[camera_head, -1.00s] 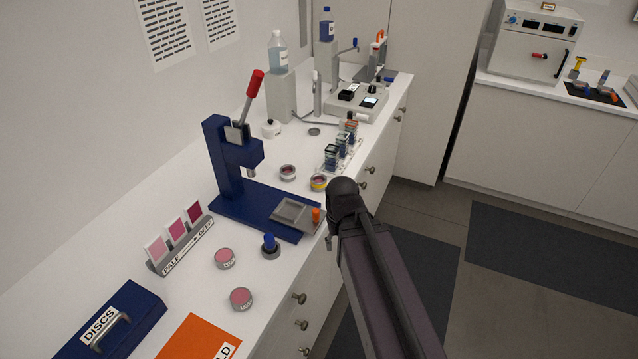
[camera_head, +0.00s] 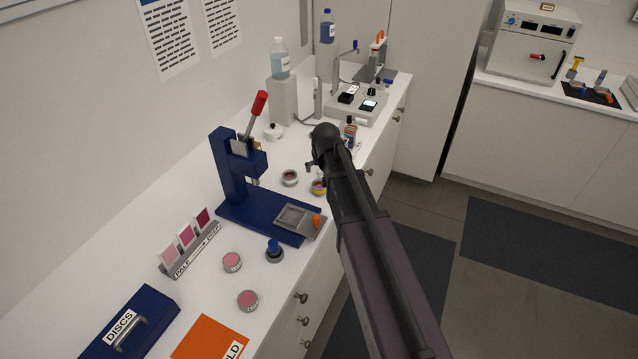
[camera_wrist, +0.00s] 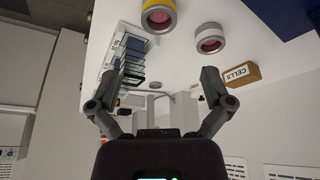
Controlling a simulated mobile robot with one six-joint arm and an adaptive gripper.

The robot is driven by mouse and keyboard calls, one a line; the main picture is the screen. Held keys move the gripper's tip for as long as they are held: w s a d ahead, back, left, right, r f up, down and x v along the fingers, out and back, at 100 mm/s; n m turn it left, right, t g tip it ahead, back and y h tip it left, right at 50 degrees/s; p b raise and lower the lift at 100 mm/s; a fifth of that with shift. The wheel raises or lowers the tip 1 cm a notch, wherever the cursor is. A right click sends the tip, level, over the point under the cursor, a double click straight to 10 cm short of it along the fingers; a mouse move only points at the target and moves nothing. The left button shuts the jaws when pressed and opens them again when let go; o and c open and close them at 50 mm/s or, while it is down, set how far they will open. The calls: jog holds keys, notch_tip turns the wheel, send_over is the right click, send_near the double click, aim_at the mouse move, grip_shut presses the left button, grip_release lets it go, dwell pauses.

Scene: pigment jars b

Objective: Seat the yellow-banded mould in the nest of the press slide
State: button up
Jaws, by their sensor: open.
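The yellow-banded mould (camera_head: 318,188) stands on the white counter to the right of the blue press, partly hidden by my arm. In the wrist view the same mould (camera_wrist: 158,17) is at the top edge, beyond my fingertips, with pink inside. The press slide (camera_head: 303,219) lies at the right of the press base, with an orange knob; its square nest (camera_head: 292,215) looks empty. My gripper (camera_wrist: 166,75) is open and empty, with the mould apart from both fingers. In the head view only the dark wrist shows clearly, above the counter near the mould; the fingers are mostly hidden.
A second mould with a plain grey band (camera_head: 290,178) stands left of the yellow-banded one. The blue press (camera_head: 228,170) has a raised red-tipped lever.

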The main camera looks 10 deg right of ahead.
jog(key=shift+w, duration=0.2)
jog(key=b, duration=0.8)
send_over(319, 186)
jog(key=s, duration=0.3)
notch_tip(319, 186, down, 8)
jog(key=shift+w+a+r, duration=0.1)
jog(key=shift+w, duration=0.05)
jog(key=shift+b+x, duration=2.5)
jog(key=shift+x, duration=0.1)
jog(key=c, duration=1.1)
jog(key=shift+r, duration=0.15)
jog(key=shift+c, duration=0.2)
notch_tip(319, 186, up, 10)
jog(key=p, duration=1)
